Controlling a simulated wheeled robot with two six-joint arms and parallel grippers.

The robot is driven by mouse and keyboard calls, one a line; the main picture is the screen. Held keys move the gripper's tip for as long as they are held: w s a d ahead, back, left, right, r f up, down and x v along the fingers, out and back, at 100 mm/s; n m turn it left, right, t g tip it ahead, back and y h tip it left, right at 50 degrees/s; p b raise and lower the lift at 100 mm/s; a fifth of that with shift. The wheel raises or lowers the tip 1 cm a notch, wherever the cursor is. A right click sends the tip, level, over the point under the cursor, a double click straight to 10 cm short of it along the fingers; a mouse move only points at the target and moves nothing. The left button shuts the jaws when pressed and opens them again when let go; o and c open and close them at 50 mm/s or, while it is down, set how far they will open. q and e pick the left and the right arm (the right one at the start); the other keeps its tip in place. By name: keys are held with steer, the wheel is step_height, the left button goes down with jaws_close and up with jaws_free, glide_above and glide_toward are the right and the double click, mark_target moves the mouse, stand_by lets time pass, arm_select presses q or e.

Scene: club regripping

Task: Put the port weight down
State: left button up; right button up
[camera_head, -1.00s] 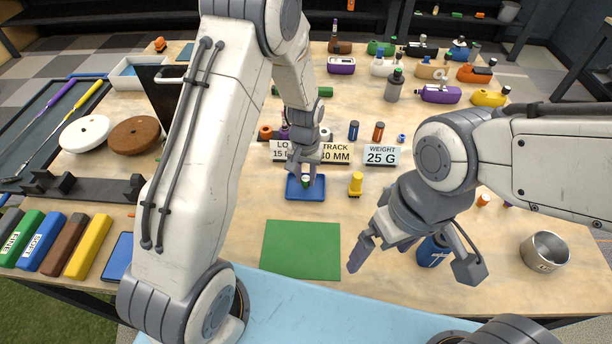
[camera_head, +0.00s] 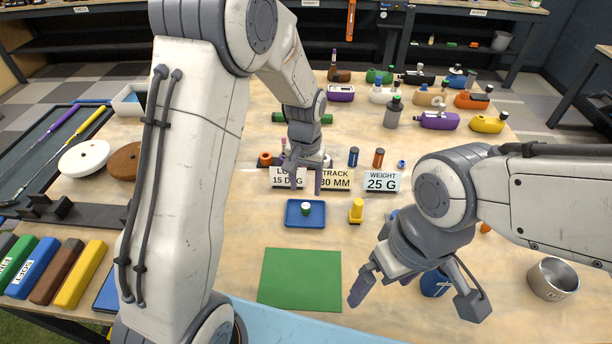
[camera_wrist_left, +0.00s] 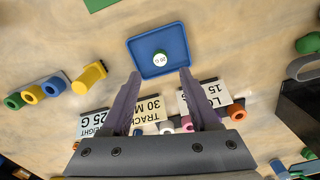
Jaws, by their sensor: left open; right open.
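The port weight looks to be the small green-topped piece (camera_head: 306,208) standing in the blue tray (camera_head: 291,220). In the left wrist view its round top (camera_wrist_left: 159,59) reads 20 G, and the tray (camera_wrist_left: 178,72) lies around it. My left gripper (camera_head: 306,188) is open and empty, raised just behind the tray. In the left wrist view its two fingers (camera_wrist_left: 160,85) are spread, with the weight beyond their tips and apart from them. My right gripper (camera_head: 413,300) is open, at the right front over the table beside a dark blue cylinder (camera_head: 436,283).
Cards reading 15, 30 MM and 25 G (camera_head: 382,181) stand behind the tray. A yellow piece (camera_head: 356,211) stands to its right. A green mat (camera_head: 300,278) lies bare in front. A metal cup (camera_head: 553,279) is at far right. Several coloured club heads (camera_head: 439,120) fill the back.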

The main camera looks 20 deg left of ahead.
arm_select(q)
steer(key=s+d+r+m, duration=0.3)
steer(key=s+d+r, duration=0.4)
steer(key=s+r, duration=0.3)
steer(key=s+d+m+h, duration=0.1)
steer(key=s+m, duration=0.3)
steer(key=s, duration=1.1)
steer(key=shift+s+d+r, duration=0.2)
steer(key=shift+s+d, duration=0.15)
steer(key=shift+d, duration=0.15)
